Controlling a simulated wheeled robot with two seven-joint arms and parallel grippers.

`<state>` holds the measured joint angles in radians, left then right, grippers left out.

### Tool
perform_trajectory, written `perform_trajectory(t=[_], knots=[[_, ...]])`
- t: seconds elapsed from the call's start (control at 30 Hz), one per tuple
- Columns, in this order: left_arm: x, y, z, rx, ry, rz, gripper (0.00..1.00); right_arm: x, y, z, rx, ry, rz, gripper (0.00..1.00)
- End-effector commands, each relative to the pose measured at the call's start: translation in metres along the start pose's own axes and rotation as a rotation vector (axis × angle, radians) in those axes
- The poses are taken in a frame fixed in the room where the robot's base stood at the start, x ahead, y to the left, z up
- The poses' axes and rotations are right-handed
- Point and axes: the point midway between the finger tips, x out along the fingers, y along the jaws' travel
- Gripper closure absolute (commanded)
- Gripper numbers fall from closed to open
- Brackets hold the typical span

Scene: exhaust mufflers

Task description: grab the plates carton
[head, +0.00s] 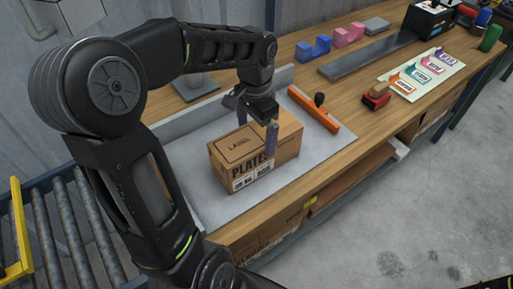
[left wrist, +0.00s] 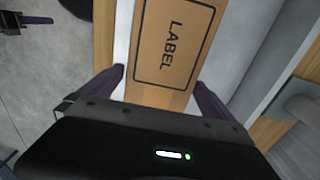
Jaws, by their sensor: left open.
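The plates carton (head: 240,173) is a brown cardboard box. It sits upright on the grey tray of the wooden bench, with "LABEL" printed on its top and "PLATES" on its front side. My left gripper (head: 257,138) is open over the carton, with one finger on its near side and the other toward its far side. In the left wrist view the carton's top (left wrist: 172,50) lies between the two open fingers (left wrist: 160,84). I cannot tell whether the fingers touch it. My right gripper is not clearly in view.
An orange-handled tool (head: 314,109) lies just right of the carton. The grey tray (head: 184,200) has raised back walls. Blue (head: 313,48) and pink (head: 348,35) blocks, a red stamp-like tool (head: 376,97) and a card with coloured tags (head: 428,73) lie further right. A roller conveyor (head: 75,235) stands at left.

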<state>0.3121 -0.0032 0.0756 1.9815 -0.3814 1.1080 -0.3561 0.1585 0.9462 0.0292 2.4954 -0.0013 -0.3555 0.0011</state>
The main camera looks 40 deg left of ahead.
Motion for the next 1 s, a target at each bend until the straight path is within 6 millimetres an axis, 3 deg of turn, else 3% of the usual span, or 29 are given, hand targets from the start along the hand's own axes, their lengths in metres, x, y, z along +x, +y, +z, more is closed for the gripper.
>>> perform_trajectory(t=[0.3,0.9,1.0], knots=[[0.041,-0.001,-0.002,-0.001,-0.003,0.002,0.00,-0.005,-0.002,0.000,0.000,0.000,0.000,1.00],[0.042,-0.001,-0.002,0.000,0.000,0.000,0.00,-0.005,-0.002,0.000,0.000,0.000,0.000,1.00],[0.042,-0.001,-0.002,0.000,0.000,0.000,0.07,-0.005,-0.002,0.000,0.000,0.000,0.000,1.00]])
